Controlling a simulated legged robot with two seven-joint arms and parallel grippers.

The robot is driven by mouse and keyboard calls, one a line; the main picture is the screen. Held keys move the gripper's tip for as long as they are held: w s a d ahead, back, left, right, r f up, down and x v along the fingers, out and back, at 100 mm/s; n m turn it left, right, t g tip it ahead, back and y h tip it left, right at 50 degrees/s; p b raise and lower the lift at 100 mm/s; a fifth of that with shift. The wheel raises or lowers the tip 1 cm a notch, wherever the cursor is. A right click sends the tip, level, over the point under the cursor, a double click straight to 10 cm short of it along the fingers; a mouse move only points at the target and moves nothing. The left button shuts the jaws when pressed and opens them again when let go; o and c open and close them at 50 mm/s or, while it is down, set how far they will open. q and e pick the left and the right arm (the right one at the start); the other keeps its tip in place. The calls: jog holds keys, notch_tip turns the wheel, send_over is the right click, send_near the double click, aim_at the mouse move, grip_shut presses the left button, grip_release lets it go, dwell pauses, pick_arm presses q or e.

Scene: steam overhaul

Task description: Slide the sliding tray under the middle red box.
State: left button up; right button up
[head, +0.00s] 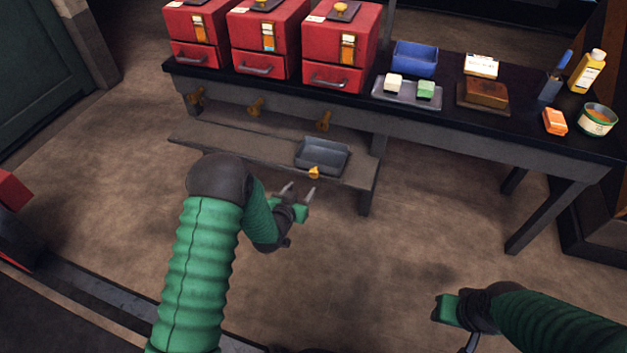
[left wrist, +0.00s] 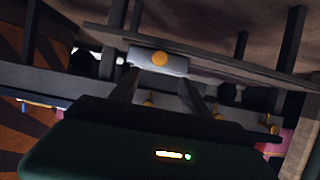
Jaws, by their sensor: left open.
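The sliding tray (head: 322,152) is a grey shallow tray with a yellow knob (head: 314,172) on its front. It sits on the low shelf, below the right red box (head: 340,48) and right of the middle red box (head: 265,42).
The low shelf (head: 225,148) is clear left of the tray. Brass valves (head: 255,107) hang above it under the dark bench (head: 450,118). The left red box (head: 195,38), a blue bin (head: 414,58) and several small items stand on the bench. A shelf leg (head: 366,195) stands right of the tray.

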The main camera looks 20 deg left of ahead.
aim_at(313, 174)
pick_arm(q)
jog(key=b+x, duration=0.1)
jog(key=x, duration=0.3)
jog(key=b+x, duration=0.2)
jog(key=x, duration=0.2)
jog(key=b+x, duration=0.2)
jog(key=x, duration=0.2)
jog(key=shift+s+d+f, duration=0.1)
jog(key=shift+s+f, duration=0.05)
jog(key=shift+f, duration=0.1)
jog(key=shift+w, duration=0.35)
grip_shut()
